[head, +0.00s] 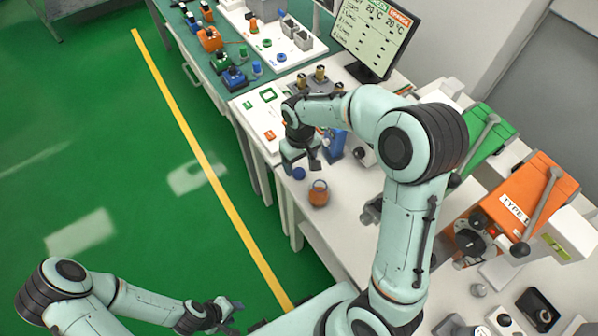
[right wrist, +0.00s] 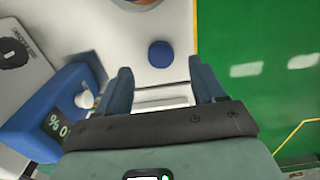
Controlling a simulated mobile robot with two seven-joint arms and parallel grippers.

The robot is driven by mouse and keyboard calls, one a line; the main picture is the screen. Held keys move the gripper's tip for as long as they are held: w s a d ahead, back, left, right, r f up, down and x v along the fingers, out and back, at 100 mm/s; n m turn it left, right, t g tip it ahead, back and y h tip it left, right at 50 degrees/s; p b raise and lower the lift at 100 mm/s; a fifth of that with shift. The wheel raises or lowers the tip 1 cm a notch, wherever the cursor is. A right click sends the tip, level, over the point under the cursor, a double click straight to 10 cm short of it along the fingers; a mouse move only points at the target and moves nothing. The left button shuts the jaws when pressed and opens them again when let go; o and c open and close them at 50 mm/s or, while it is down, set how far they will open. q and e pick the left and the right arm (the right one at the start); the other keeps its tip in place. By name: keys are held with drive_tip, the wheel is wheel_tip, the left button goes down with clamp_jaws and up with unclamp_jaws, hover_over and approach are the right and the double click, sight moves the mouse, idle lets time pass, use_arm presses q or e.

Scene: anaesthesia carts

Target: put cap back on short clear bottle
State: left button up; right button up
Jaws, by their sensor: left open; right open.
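A small round blue cap (head: 299,173) lies on the white counter near its left edge. In the right wrist view the blue cap (right wrist: 161,54) lies just beyond the fingertips, roughly centred between them and apart from both. My right gripper (head: 302,164) points down beside the cap and is open and empty; its two spread fingers also show in the right wrist view (right wrist: 163,72). My left gripper (head: 226,309) is open and empty, low over the floor side, away from the counter.
An orange-brown round bottle (head: 318,193) stands just in front of the cap. A blue device (right wrist: 55,118) with a percent display is close beside my right gripper. Orange (head: 525,205) and green (head: 485,140) vaporizer units stand to the right, a monitor (head: 376,35) behind.

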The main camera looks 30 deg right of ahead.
sight(299, 173)
wheel_tip(299, 173, down, 5)
drive_tip(key=shift+r, duration=0.15)
drive_tip(key=c, duration=1.1)
